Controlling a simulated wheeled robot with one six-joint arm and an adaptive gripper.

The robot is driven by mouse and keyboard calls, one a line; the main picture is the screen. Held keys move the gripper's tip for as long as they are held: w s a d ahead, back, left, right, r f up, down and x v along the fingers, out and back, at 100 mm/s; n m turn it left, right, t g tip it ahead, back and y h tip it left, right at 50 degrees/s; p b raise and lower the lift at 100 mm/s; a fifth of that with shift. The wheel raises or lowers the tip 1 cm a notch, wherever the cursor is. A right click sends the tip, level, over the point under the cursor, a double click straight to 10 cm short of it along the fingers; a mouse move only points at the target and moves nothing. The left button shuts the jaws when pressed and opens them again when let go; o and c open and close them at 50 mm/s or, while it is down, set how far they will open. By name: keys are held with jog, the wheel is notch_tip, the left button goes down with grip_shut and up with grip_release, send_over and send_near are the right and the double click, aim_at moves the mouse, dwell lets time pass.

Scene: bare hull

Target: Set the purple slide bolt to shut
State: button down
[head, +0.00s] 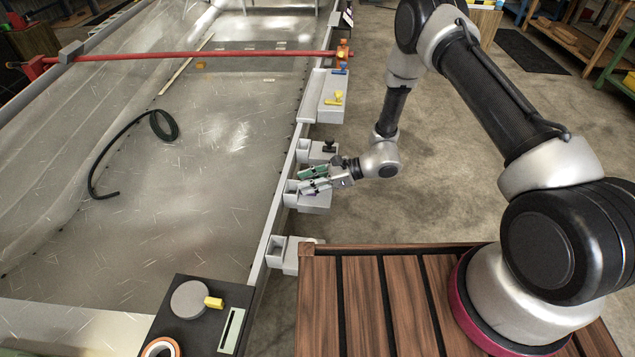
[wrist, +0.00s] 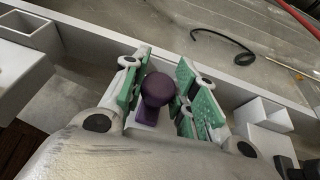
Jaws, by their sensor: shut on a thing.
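The purple slide bolt (wrist: 158,90) shows in the wrist view as a round dark purple knob on a stem, between the two green finger pads. My gripper (wrist: 161,76) is shut on this knob. In the head view my gripper (head: 314,179) reaches left over a light grey bracket (head: 316,207) on the hull's rail. The knob is hidden there by the fingers. The bolt's bar and its catch are mostly hidden below my gripper, so its position along the travel cannot be told.
Similar grey brackets line the rail: one with a black knob (head: 329,147), one with a yellow handle (head: 335,99), and a nearer one (head: 283,253). A red bar (head: 200,54) crosses the hull. A black hose (head: 165,126) lies inside. A dark tray (head: 180,335) stands front left.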

jog(key=shift+a, duration=0.1)
jog(key=c, duration=1.1)
grip_release()
jog(key=shift+a, duration=0.1)
jog(key=shift+c, duration=0.2)
jog(key=v, duration=1.2)
